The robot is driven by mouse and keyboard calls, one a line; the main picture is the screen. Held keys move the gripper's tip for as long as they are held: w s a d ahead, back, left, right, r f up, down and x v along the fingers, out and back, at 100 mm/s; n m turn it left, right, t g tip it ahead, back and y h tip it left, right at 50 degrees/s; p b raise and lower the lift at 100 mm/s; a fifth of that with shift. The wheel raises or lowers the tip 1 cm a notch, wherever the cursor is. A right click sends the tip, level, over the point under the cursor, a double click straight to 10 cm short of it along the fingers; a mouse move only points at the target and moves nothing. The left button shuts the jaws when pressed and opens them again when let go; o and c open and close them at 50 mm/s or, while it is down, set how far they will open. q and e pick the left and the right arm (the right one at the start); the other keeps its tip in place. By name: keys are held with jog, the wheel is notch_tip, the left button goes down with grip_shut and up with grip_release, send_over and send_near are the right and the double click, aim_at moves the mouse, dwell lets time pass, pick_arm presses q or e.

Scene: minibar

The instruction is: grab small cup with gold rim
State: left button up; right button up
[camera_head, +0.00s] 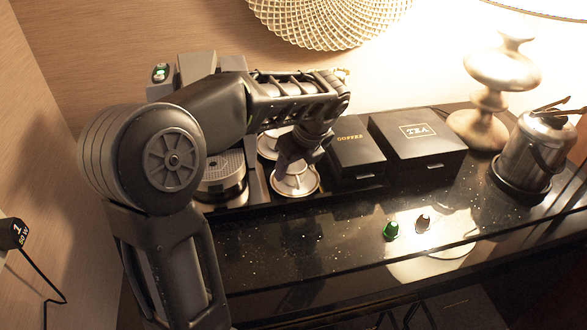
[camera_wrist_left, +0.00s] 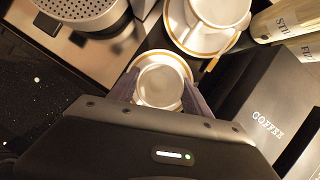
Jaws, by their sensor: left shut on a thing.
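The small white cup (camera_wrist_left: 160,85) sits on a white saucer with a gold rim (camera_wrist_left: 178,58), between the two fingers of my left gripper (camera_wrist_left: 160,92) in the left wrist view. The left gripper is shut on the cup. In the head view my left gripper (camera_head: 295,160) reaches down over the gold-rimmed saucer (camera_head: 296,183), and the wrist hides most of the cup. A second white cup (camera_wrist_left: 220,10) on its own gold-rimmed saucer (camera_wrist_left: 205,48) stands just behind. My right gripper is not in view.
A coffee machine (camera_head: 222,175) stands left of the saucers. The black COFFEE box (camera_head: 356,155) and TEA box (camera_head: 425,145) are close on the right. Two capsules, green (camera_head: 391,231) and brown (camera_head: 422,222), lie on the dark counter. A kettle (camera_head: 535,150) stands far right.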

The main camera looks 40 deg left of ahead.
pick_arm(q)
notch_tip(320, 180, up, 10)
jog(key=shift+f, duration=0.15)
